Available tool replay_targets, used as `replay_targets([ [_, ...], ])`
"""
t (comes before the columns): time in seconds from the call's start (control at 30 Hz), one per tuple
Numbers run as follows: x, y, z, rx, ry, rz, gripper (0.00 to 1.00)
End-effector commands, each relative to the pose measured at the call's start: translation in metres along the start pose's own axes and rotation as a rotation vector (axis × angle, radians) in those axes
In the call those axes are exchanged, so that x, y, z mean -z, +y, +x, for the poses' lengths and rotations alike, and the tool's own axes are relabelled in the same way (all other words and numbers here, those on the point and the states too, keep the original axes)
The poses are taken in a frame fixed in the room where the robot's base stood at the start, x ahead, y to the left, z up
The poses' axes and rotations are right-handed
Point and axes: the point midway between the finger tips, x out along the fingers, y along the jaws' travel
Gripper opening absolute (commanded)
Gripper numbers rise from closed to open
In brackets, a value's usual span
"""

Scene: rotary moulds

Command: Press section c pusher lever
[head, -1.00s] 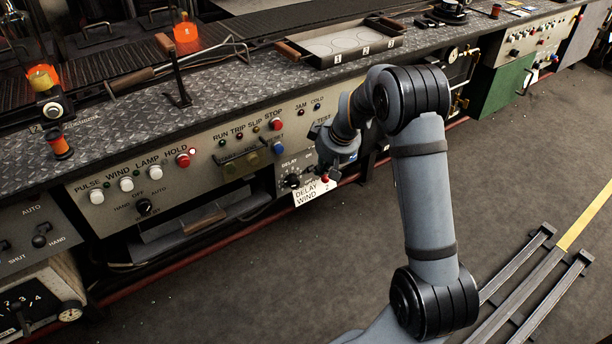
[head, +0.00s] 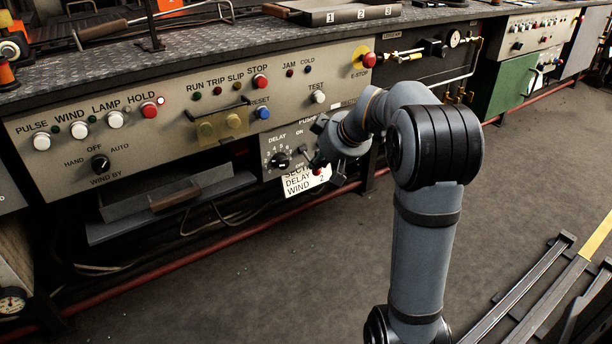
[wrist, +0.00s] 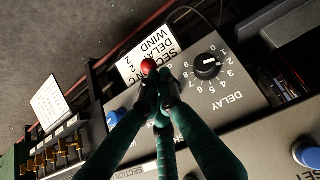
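A small red ball knob (wrist: 149,66) sits just past my fingertips in the wrist view. It looks like a lever end, but its shaft is hidden by my fingers. In the head view the red knob (head: 317,171) shows low at my gripper, beside a white card reading DELAY WIND 2 (head: 305,182). My gripper (wrist: 159,88) has its dark green fingers drawn together at the tips, right behind the knob. Nothing is clearly held, and contact with the knob cannot be made out. In the head view my gripper (head: 320,150) is partly hidden by my wrist.
A black DELAY dial (wrist: 207,65) is close beside the knob. A blue button (wrist: 115,118) and a row of yellow-topped parts (wrist: 55,150) lie to the left. Above in the head view are a TEST button (head: 318,97) and a red E-STOP (head: 368,60). The floor in front is open.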

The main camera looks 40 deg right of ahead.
Motion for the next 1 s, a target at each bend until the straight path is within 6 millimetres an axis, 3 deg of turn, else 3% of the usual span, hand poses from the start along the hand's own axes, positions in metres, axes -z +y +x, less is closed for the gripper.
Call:
replay_targets([
  [0.8,-0.007,0.006,0.000,-0.008,-0.003,0.010,0.00],
  [1.0,-0.014,0.003,-0.015,-0.007,-0.001,0.006,0.00],
])
